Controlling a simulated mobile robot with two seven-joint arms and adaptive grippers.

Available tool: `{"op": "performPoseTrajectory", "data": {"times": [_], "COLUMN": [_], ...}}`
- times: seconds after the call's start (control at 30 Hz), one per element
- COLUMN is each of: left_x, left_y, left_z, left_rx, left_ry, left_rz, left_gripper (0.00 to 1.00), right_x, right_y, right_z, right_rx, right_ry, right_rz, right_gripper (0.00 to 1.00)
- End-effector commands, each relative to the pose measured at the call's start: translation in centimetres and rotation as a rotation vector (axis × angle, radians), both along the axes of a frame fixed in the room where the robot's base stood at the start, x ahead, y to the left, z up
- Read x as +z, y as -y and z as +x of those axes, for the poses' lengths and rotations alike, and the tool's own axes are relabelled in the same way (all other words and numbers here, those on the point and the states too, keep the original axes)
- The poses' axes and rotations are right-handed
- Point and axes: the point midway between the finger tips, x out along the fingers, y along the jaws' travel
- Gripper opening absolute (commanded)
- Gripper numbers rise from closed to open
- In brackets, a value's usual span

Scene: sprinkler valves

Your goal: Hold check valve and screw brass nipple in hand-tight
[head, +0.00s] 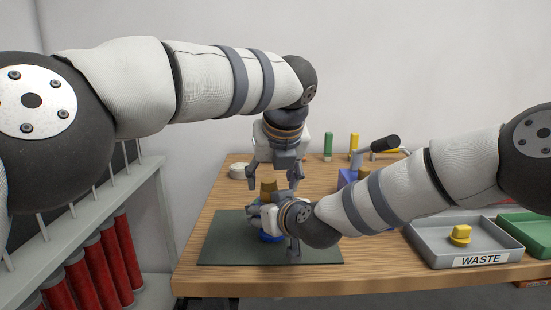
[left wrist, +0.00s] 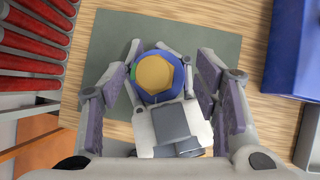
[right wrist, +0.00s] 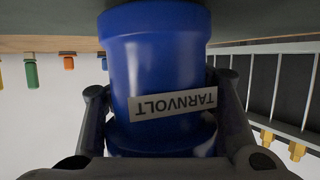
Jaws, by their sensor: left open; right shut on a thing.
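The blue check valve (head: 270,237) stands on the dark mat, mostly hidden in the head view by my right gripper (head: 262,212), which is shut on it. The right wrist view shows the valve (right wrist: 155,60) up close with an upside-down TARNVOLT label. The brass nipple (head: 268,188) stands upright on top of the valve; its hex top (left wrist: 155,74) is centred over the blue body in the left wrist view. How deep it sits cannot be told. My left gripper (head: 275,184) is open, pointing down over the nipple, with its fingers (left wrist: 166,82) apart on either side.
The dark green mat (head: 220,245) lies on the wooden table. At right are a grey WASTE tray (head: 425,247) holding a yellow part (head: 460,235) and a green tray (head: 530,232). A blue block (head: 347,178) and a white round item (head: 238,171) sit behind. Red cylinders (head: 100,262) stand at left.

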Motion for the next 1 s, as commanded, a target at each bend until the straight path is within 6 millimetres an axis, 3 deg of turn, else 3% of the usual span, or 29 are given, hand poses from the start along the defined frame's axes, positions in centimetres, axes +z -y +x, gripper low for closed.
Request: {"op": "performPoseTrajectory", "data": {"times": [0.2, 0.43, 0.7, 0.73, 0.77, 0.9, 0.93, 1.0], "left_x": [-1.6, -1.6, -1.6, -1.6, -1.6, -1.6, -1.6, -1.6], "left_y": [-0.2, -0.2, -0.2, -0.2, -0.1, -0.1, -0.1, 0.0], "left_z": [1.0, 1.1, 1.1, 1.1, 1.1, 1.1, 1.1, 1.1], "left_rx": [0.001, 0.002, 0.000, 0.000, 0.000, -0.001, -0.002, -0.002], "left_ry": [0.002, 0.002, 0.002, 0.002, 0.002, 0.003, 0.004, 0.003], "left_rz": [0.000, -0.001, -0.002, -0.002, -0.002, -0.003, -0.004, -0.004], "left_gripper": [0.57, 0.57, 0.00, 0.00, 0.28, 0.00, 0.35, 0.51], "right_x": [0.4, 0.4, 0.4, 0.4, 0.4, 0.3, 0.3, 0.3], "right_y": [0.0, 0.0, -0.1, -0.1, -0.1, -0.2, -0.2, -0.2], "right_z": [0.1, 0.1, 0.0, 0.0, 0.0, 0.0, 0.0, 0.0], "right_rx": [-0.001, -0.001, 0.001, 0.002, 0.002, 0.004, 0.004, 0.004], "right_ry": [0.006, 0.006, 0.006, 0.005, 0.006, 0.006, 0.006, 0.006], "right_rz": [0.001, 0.001, 0.001, 0.001, 0.000, 0.000, 0.000, 0.000], "right_gripper": [0.06, 0.06, 0.06, 0.06, 0.06, 0.06, 0.06, 0.06]}}
